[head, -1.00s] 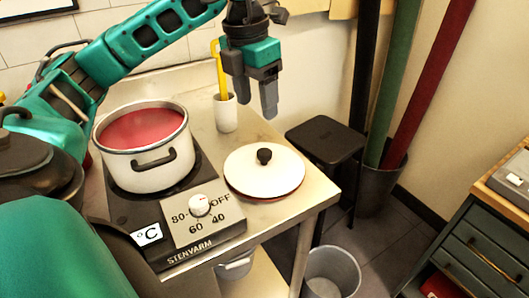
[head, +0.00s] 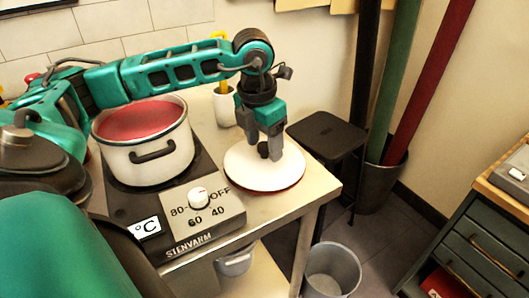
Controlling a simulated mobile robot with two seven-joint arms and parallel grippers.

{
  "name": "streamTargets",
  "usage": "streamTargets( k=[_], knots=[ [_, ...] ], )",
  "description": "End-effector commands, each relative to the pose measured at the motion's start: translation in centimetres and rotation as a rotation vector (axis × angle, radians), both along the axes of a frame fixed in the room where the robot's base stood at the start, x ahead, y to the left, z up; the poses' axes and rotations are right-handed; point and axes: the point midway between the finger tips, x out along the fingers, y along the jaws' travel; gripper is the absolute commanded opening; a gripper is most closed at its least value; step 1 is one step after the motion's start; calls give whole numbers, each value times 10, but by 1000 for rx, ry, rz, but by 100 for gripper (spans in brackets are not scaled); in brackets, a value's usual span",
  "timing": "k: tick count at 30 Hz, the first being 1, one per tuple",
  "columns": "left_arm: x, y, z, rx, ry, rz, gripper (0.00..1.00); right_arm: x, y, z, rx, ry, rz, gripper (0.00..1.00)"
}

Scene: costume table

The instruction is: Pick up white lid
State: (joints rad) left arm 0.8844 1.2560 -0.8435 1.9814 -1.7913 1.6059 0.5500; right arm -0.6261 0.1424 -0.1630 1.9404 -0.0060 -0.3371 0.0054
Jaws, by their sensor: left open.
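The white lid (head: 262,176) lies flat on the metal table, right of the hot plate, with a red rim showing below its edge. Its black knob (head: 263,150) stands at its middle. My left gripper (head: 264,156) is directly over the lid, pointing down, with its fingers at the knob. Its jaws are open, and the fingers partly hide the knob. I cannot tell whether they touch it. My right gripper is not in view.
A white pot (head: 150,160) of red liquid stands on the hot plate (head: 226,209), left of the lid. A white cup (head: 225,108) with a yellow handle stands behind. A black stool (head: 326,132) and a grey bin (head: 332,269) are beside the table (head: 318,190).

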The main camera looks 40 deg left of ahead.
Motion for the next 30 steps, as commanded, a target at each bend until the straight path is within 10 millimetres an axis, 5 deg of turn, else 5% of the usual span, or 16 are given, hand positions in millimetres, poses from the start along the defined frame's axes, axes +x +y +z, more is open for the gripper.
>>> streamTargets(
  k=[7,27,30],
  knots=[
    [0,0,-1,-1,0,0,63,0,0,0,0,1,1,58],
    [0,0,-1,-1,0,-1,0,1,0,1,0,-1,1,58],
    [0,0,-1,-1,0,-1,0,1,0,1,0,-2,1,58]
  ],
)
